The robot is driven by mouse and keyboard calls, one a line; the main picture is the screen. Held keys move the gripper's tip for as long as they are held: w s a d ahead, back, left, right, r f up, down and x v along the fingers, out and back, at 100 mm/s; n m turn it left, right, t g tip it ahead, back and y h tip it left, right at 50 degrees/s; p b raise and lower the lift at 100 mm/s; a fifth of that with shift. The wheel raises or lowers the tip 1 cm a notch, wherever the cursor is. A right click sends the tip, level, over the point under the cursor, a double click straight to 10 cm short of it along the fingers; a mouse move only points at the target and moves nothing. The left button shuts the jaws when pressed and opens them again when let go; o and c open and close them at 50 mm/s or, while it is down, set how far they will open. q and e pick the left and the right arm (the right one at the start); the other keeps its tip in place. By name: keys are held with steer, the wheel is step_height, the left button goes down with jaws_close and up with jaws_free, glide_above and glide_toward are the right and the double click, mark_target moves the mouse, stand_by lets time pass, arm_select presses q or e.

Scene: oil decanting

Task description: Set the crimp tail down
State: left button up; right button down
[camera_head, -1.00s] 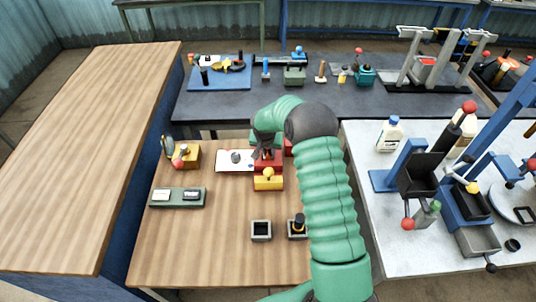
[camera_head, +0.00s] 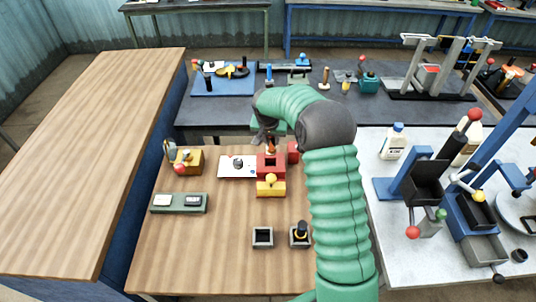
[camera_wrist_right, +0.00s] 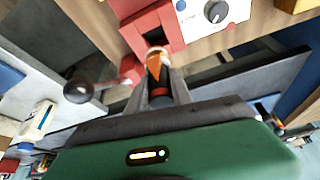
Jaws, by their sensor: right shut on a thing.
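My right gripper (camera_head: 268,138) is just behind the red block (camera_head: 271,163) on the wooden table. In the right wrist view, my right gripper (camera_wrist_right: 160,95) is shut on a slim orange piece with a pale tip and a dark base, which I take for the crimp tail (camera_wrist_right: 158,65). Its tip is close to the dark square opening of the red block (camera_wrist_right: 150,28); I cannot tell whether they touch. The crimp tail (camera_head: 271,147) shows small in the head view, partly hidden by the gripper. My left gripper is not in view.
A yellow block (camera_head: 270,186) stands in front of the red block, and a white panel with a dark knob (camera_head: 237,166) lies to its left. The table's front left is clear.

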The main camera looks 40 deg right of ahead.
steer(key=s+a+f+n+t+y+b, duration=0.1)
steer(key=s+a+f+n+y, duration=0.15)
steer(key=s+a+n, duration=0.75)
steer(key=s+a+f+m+t+y+b, duration=0.1)
steer(key=s+a+f, duration=0.3)
steer(key=a, duration=1.1)
steer(key=w+d+f+p, duration=0.1)
steer(key=w+d, duration=0.1)
steer(key=w, duration=0.2)
steer(key=w+d+f+p, duration=0.1)
steer(key=w+d, duration=0.2)
steer(key=w, duration=0.1)
steer(key=w+d+f+p, duration=0.1)
steer(key=w+d, duration=0.1)
steer(key=w, duration=0.2)
steer(key=shift+w+d+f+p, duration=0.2)
steer(key=shift+d+p, duration=0.1)
steer(key=shift+w+f, duration=0.1)
steer(key=shift+f, duration=0.25)
steer(key=c, duration=1.1)
jaws_free()
steer(key=shift+c, duration=0.2)
